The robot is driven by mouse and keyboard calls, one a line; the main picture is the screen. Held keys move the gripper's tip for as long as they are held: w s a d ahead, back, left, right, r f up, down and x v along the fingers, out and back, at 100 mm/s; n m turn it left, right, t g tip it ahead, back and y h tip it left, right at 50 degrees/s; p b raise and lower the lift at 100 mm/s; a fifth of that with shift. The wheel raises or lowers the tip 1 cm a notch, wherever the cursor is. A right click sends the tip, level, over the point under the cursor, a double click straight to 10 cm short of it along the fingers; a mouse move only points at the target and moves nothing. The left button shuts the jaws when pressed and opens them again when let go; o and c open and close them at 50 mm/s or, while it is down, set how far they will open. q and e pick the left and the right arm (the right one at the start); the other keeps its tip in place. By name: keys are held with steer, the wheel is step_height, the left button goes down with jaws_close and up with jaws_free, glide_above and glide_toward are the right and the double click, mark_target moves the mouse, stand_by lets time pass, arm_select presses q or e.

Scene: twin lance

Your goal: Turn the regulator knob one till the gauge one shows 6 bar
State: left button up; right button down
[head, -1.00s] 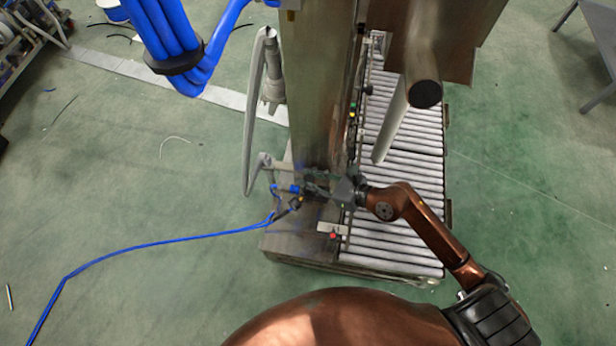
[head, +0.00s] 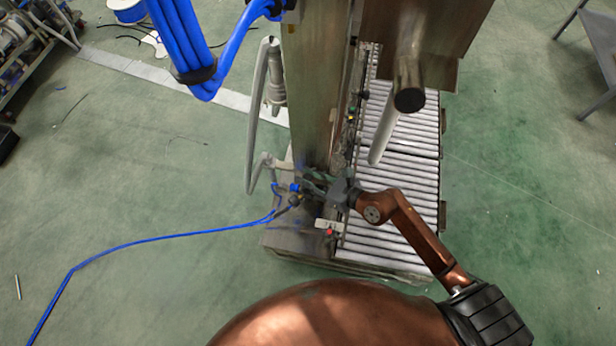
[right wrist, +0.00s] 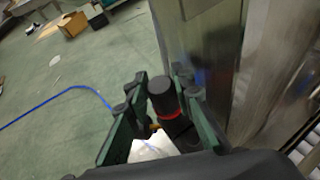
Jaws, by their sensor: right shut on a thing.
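The regulator knob one (right wrist: 161,97) is a black cylinder with a red ring at its base, in the middle of the right wrist view. My right gripper (right wrist: 159,103) is shut on it, with a dark green finger at each side. In the head view my right gripper (head: 314,188) is at the lower part of the steel column, beside a small blue fitting (head: 294,187); the knob is too small to make out there. A bright white patch (right wrist: 152,149) below the knob may be gauge one; no needle or reading is legible. My left gripper is not in view.
The steel column (head: 312,90) stands beside the knob. A roller conveyor (head: 392,210) lies to its right, with a hanging pipe (head: 388,130) above. A blue hose (head: 160,240) runs left over the open green floor. A grey hose (head: 252,130) loops left of the column.

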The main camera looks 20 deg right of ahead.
steer(key=shift+d, duration=0.1)
steer(key=c, duration=1.9)
jaws_free()
steer(key=shift+c, duration=0.2)
steer(key=v, duration=1.2)
